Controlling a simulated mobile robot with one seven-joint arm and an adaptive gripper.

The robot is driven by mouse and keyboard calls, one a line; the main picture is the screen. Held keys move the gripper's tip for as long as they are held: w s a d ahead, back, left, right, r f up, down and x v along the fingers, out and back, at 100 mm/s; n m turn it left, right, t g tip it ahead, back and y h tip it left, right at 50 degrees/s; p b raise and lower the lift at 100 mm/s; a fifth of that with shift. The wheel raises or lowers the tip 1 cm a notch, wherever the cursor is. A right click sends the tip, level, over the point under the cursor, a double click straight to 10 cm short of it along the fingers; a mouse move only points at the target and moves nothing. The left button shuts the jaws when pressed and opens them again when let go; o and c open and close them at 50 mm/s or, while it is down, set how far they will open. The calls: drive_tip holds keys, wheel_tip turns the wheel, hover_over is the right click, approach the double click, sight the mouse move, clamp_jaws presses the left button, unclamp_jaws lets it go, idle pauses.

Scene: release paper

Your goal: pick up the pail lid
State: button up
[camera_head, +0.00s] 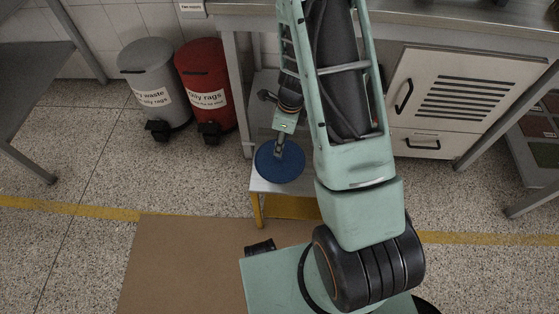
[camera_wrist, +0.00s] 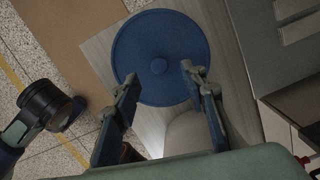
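The pail lid is a round blue disc with a small knob at its centre. It lies on a small light-topped stand (camera_head: 262,184) in the head view, where the lid (camera_head: 279,168) is partly covered by my gripper (camera_head: 279,147). In the wrist view the lid (camera_wrist: 138,50) is at the upper middle with its knob (camera_wrist: 159,66) facing me. My gripper (camera_wrist: 157,76) is open, its two fingers apart on either side of the knob's line. The fingertips overlap the lid's lower part in the picture; I cannot tell whether they touch it.
A grey bin (camera_head: 148,72) and a red oily-rags bin (camera_head: 201,75) stand to the left. A metal bench (camera_head: 460,28) with a white cabinet (camera_head: 440,85) is behind and to the right. A pale rounded object (camera_wrist: 187,133) shows below the lid.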

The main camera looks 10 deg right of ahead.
wheel_tip(320, 180, down, 6)
drive_tip(key=b, duration=0.2)
drive_tip(key=shift+a+f+b, duration=0.15)
drive_tip(key=shift+f+b, duration=0.1)
drive_tip(key=shift+b, duration=0.1)
drive_tip(key=shift+r, duration=0.1)
clamp_jaws()
